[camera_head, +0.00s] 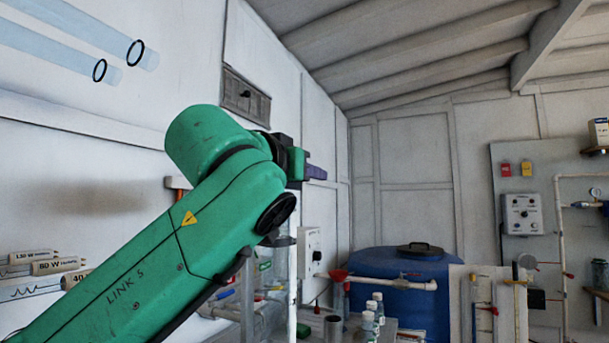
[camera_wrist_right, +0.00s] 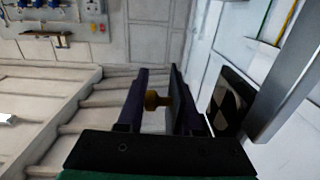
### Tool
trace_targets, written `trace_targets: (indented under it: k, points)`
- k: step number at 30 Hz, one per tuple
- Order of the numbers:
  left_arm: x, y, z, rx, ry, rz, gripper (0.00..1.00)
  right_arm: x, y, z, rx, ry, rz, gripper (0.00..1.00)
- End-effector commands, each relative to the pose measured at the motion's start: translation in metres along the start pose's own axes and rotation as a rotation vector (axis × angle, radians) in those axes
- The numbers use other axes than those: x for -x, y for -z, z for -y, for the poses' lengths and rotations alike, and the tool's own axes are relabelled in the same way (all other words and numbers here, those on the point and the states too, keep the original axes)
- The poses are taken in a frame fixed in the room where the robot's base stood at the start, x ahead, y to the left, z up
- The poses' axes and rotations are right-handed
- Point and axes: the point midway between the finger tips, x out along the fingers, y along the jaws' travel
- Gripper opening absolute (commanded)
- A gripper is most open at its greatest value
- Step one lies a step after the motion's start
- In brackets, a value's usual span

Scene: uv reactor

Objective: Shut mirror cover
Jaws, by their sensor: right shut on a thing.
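My right gripper (camera_wrist_right: 158,105) has purple fingers and is shut on a small brass knob (camera_wrist_right: 153,100). A dark plate (camera_wrist_right: 178,82), seen nearly edge-on, stands beside the knob in the right wrist view; it may be the mirror cover, but I cannot tell for sure. A dark glossy panel (camera_wrist_right: 232,98) lies on the wall just right of the fingers. In the head view my green arm rises from the lower left and its purple jaws (camera_head: 315,172) point right; the knob cannot be made out there. My left gripper does not show.
A grey wall panel with a dark knob (camera_head: 245,96) is above my arm. Clear tubes with black rings (camera_head: 120,60) are at the upper left. A blue tank (camera_head: 400,285), bottles (camera_head: 372,312) and pipes stand below right. A metal bar (camera_wrist_right: 288,82) runs close at the right in the wrist view.

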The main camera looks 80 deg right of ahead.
Motion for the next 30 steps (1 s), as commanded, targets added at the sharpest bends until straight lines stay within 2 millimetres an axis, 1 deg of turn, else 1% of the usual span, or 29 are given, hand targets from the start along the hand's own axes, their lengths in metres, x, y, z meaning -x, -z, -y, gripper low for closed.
trace_targets:
  k: [3, 4, 5, 6, 14, 17, 20, 23, 27, 30]
  points:
    - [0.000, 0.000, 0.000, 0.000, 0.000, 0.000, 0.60, 0.000, 0.001, -0.001, -0.005, -0.001, -0.002, 0.00]
    - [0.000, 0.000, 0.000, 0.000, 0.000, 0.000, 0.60, 0.000, 0.001, -0.001, -0.005, -0.001, -0.001, 0.46]
    - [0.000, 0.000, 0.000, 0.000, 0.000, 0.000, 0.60, 0.000, 0.001, -0.001, -0.004, -0.001, -0.001, 0.58]
    - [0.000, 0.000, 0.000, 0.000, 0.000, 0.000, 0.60, 0.000, 0.000, -0.001, -0.004, -0.001, -0.001, 0.60]
    - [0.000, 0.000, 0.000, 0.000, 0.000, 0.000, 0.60, 0.000, 0.000, 0.000, -0.002, -0.001, -0.001, 0.60]
    - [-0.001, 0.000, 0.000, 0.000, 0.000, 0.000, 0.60, 0.006, 0.000, 0.000, 0.000, 0.000, -0.002, 0.60]
    - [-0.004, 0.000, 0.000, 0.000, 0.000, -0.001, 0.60, 0.024, 0.000, 0.001, 0.000, 0.002, -0.004, 0.60]
    - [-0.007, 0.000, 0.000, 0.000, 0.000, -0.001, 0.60, 0.052, -0.001, 0.001, 0.001, 0.003, -0.006, 0.60]
    - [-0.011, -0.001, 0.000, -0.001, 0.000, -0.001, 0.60, 0.096, -0.001, 0.000, -0.001, 0.002, -0.005, 0.60]
    - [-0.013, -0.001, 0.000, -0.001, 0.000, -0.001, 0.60, 0.121, -0.001, -0.001, -0.002, 0.000, -0.003, 0.60]
